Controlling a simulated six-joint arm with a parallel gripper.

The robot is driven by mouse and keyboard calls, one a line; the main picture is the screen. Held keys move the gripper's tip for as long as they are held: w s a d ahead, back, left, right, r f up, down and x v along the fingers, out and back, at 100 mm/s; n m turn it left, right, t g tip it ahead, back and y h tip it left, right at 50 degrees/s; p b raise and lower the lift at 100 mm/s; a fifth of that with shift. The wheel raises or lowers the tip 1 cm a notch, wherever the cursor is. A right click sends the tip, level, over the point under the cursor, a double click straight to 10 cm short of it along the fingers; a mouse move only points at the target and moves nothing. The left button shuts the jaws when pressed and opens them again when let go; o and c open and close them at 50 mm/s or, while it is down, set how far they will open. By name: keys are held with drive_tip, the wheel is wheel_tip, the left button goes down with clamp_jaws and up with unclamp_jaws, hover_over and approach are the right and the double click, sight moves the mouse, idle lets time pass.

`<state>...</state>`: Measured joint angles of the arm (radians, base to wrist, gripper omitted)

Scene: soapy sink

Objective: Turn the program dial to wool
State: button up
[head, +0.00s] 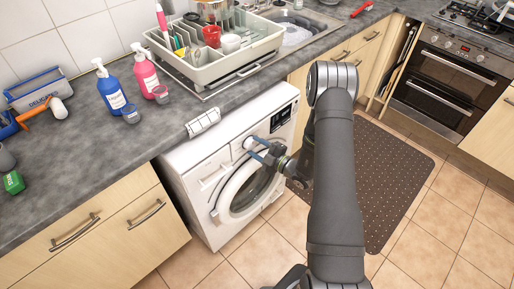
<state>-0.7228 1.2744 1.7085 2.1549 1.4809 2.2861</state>
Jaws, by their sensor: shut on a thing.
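The white washing machine (192,160) stands under the counter, with its round door (238,193) closed. Its program dial (248,143) is a small pale knob on the upper front panel, left of the dark display (281,118). The fingers partly cover the dial. Its pointer and the program marks are too small to read, so I cannot tell which program it is on.
The grey counter (75,173) runs above the machine. A white dish rack (235,65), a blue bottle (111,88), a pink bottle (146,72) and a white cloth-like item (203,122) sit on it. A dark dotted mat (400,170) lies on the tiled floor.

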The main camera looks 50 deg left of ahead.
drive_tip(key=shift+n, duration=0.3)
drive_tip(key=n, duration=0.6)
drive_tip(key=shift+s+r+t+h, duration=0.1)
drive_tip(key=shift+r+t+h, duration=0.05)
drive_tip(key=shift+t+h, duration=0.2)
drive_tip(key=n, duration=0.3)
drive_tip(key=shift+t, duration=0.25)
drive_tip(key=n, duration=0.3)
drive_tip(key=shift+s+n+t+h, duration=0.1)
drive_tip(key=shift+n+t+h, duration=0.2)
drive_tip(key=shift+t, duration=0.1)
drive_tip(key=n+t, duration=0.1)
drive_tip(key=n, duration=0.4)
drive_tip(key=shift+s+n, duration=0.15)
drive_tip(key=shift+n, duration=0.15)
drive_tip(key=n+t, duration=0.1)
drive_tip(key=n, duration=0.3)
drive_tip(key=shift+n, duration=0.4)
drive_tip(key=o, duration=1)
